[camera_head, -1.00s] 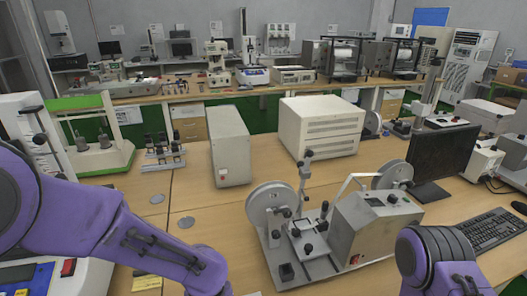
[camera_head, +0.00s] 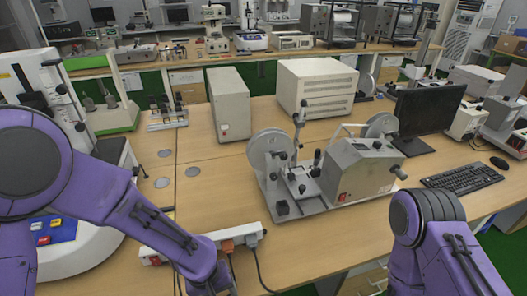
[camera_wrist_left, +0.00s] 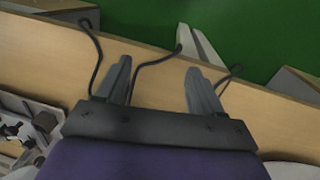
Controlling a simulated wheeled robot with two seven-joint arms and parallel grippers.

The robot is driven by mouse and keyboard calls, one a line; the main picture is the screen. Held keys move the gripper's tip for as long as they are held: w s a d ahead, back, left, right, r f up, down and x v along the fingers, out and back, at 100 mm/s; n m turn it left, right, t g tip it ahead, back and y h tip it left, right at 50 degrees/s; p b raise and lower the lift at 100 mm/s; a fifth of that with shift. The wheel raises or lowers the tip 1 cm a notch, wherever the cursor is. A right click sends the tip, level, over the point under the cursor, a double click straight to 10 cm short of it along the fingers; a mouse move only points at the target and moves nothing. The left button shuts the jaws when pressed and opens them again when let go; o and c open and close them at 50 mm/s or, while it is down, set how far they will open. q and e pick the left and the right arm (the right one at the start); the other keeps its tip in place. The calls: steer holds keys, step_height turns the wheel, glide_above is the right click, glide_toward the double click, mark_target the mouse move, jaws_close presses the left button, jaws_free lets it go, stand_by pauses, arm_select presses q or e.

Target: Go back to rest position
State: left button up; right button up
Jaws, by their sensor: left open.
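My left arm (camera_head: 130,215) comes in from the left in the head view and reaches down past the bottom edge, so its gripper is hidden there. In the left wrist view, my left gripper (camera_wrist_left: 158,66) has its two grey fingers spread apart with nothing between them. The fingers are over a wooden tabletop edge, with dark cables around them. My right arm (camera_head: 435,235) shows at the lower right of the head view. Its gripper is out of the picture.
A power strip (camera_head: 245,236) with cables lies beside my left forearm. A reel machine (camera_head: 340,172) stands mid-table, with a monitor (camera_head: 430,112) and keyboard (camera_head: 462,179) to its right. White equipment (camera_head: 75,255) is behind my left arm. Bare tabletop (camera_head: 310,245) lies in front.

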arm_select(q)
steer(key=s+a+f+n+t+y+b, duration=0.1)
steer(key=s+a+f+b, duration=0.1)
steer(key=s+a+f, duration=0.5)
steer(key=s+a+f+n+t+b, duration=0.1)
steer(key=s+a+f+n+b, duration=0.2)
steer(key=f, duration=0.7)
steer(key=s+a+f+m+t+y, duration=0.1)
steer(key=s+a+y, duration=0.3)
steer(key=a, duration=0.5)
steer(key=shift+s+p, duration=0.35)
steer(key=shift+s, duration=0.6)
